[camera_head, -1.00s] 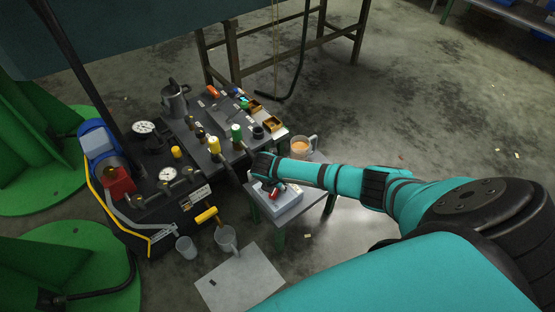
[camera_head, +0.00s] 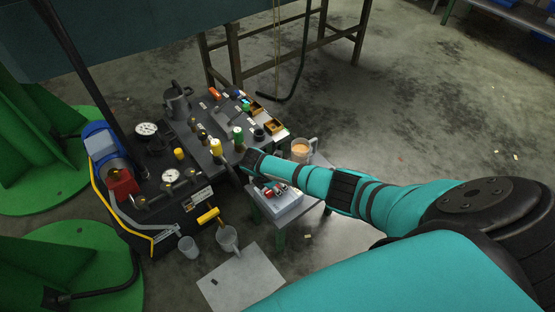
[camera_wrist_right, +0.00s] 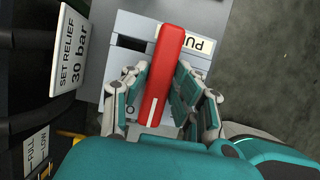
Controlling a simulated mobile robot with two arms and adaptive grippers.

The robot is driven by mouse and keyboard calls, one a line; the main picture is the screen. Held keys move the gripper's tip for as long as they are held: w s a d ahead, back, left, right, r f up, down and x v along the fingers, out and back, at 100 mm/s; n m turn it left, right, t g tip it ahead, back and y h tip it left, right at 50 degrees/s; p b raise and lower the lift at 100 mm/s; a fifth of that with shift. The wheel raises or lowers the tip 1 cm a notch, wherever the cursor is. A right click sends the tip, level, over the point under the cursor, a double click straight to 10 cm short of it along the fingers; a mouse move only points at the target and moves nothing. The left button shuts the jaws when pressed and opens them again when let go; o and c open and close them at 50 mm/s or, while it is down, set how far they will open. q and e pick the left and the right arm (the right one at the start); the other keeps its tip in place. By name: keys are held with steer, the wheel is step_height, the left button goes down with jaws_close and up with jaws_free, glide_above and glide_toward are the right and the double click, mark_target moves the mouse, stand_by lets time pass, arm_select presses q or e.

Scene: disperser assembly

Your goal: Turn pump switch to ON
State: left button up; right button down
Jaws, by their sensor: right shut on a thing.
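The pump switch is a long red handle (camera_wrist_right: 162,75) with a white stripe, on a grey box (camera_wrist_right: 125,35) with a partly visible "PU" label and an "O" mark. In the head view the grey box (camera_head: 285,208) stands on a small table, with a bit of the red handle (camera_head: 280,190) showing. My right gripper (camera_wrist_right: 163,85) is shut on the red handle, one finger on each side. In the wrist view the handle runs lengthwise, slightly tilted. My right wrist hides part of the box. My left gripper is not in view.
A "SET RELIEF 30 bar" sign (camera_wrist_right: 73,50) stands close left in the wrist view. The dark pump bench (camera_head: 205,175) with gauges and valves is left of the box. A mug of orange liquid (camera_head: 301,149) is behind it.

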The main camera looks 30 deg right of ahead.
steer(key=shift+d, duration=0.1)
steer(key=c, duration=1.1)
jaws_free()
steer(key=v, duration=1.2)
